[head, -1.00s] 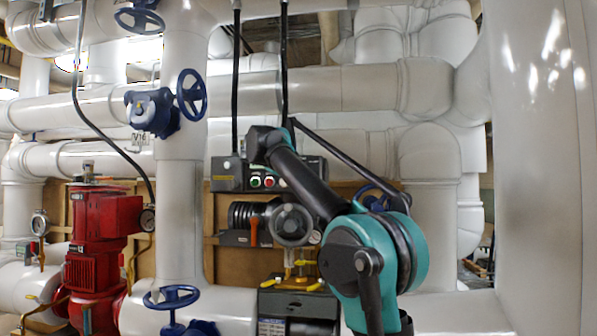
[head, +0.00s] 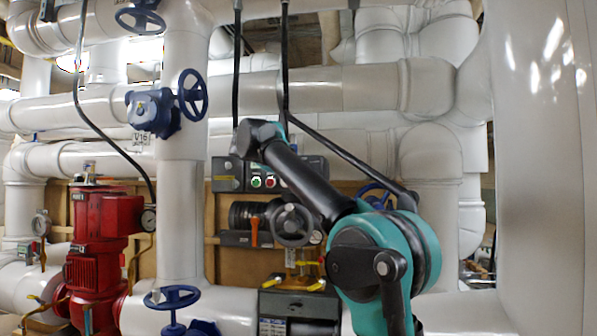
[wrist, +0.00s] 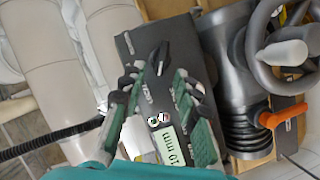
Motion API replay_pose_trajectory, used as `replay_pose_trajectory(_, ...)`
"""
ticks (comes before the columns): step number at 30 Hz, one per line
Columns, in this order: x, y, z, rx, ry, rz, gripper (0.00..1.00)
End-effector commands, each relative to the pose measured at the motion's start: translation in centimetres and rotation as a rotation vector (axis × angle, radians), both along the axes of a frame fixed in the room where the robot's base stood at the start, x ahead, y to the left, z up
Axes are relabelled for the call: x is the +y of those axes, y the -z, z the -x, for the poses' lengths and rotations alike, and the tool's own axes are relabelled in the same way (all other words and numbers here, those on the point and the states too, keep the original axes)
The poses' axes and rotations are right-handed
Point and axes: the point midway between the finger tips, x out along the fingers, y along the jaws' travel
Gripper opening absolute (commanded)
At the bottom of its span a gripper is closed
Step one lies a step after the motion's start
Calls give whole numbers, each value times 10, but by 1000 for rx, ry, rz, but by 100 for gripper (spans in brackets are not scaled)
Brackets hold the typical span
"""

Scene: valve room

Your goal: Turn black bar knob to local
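The black bar knob (wrist: 160,57) sits on the dark face of the control box (wrist: 128,45) in the wrist view. It shows just beyond and between my gripper's fingertips. My gripper (wrist: 158,82) is open, with one green-and-grey finger on each side and nothing between the pads. I cannot tell whether a finger touches the knob. In the head view the control box (head: 227,174) is behind my wrist, at the middle of the picture. The knob and its position markings are not readable there.
A grey handwheel (head: 291,224) and an orange lever (head: 254,232) are just below. White pipes (head: 182,210) stand left.

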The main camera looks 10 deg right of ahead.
Motion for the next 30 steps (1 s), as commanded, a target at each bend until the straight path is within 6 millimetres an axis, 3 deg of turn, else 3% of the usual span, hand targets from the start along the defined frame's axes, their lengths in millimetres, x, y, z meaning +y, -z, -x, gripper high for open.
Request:
replay_pose_trajectory(6,27,-8,34,0,-2,0,31)
replay_pose_trajectory(12,40,-13,52,-1,-2,0,31)
replay_pose_trajectory(30,43,-14,56,-1,0,1,31)
